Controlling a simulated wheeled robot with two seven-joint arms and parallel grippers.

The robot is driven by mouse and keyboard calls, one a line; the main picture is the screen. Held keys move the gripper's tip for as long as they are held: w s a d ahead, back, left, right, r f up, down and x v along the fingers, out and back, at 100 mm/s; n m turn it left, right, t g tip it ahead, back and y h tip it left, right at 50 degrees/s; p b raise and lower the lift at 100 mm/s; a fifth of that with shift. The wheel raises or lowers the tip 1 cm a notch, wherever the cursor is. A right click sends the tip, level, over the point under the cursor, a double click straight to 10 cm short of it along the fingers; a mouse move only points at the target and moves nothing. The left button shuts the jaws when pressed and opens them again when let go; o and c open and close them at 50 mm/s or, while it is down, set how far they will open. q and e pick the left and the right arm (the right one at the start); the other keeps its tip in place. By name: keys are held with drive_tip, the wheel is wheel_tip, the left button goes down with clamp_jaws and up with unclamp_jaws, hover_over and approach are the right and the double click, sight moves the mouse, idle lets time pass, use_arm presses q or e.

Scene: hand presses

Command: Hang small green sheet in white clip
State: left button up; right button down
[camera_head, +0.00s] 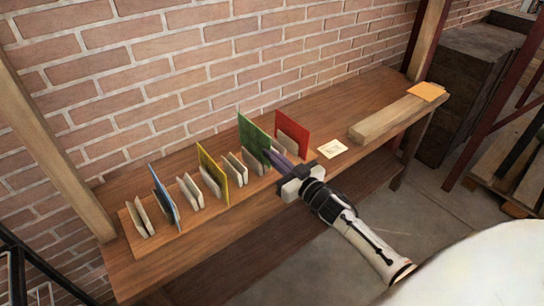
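A green sheet (253,138) stands upright and tilted on the slatted board, between the yellow and red sheets. White clips stand in a row along the board, among them one (234,165) just left of the green sheet and one (192,190) left of the yellow sheet. My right gripper (277,156) reaches in from the lower right, with its fingertips at the green sheet's lower right edge. Its fingers overlap the sheet's edge, and I cannot tell whether they are closed on it. The sheet's lower edge is partly hidden. My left gripper is not in view.
A blue sheet (163,193), a yellow sheet (211,173) and a red sheet (293,134) stand on the board (135,232). A small pale card (332,148) lies on the table. A wooden beam (385,122) with an orange sheet (427,91) lies at right. A brick wall is behind.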

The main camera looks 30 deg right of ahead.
use_arm(q)
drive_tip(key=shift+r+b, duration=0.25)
drive_tip(key=shift+b, duration=0.2)
use_arm(e)
wheel_tip(320, 180, up, 2)
drive_tip(key=shift+r, duration=0.2)
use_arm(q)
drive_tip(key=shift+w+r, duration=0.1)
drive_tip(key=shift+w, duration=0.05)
use_arm(e)
drive_tip(key=s, duration=0.7)
drive_tip(key=shift+d, duration=0.25)
drive_tip(key=shift+s, duration=0.1)
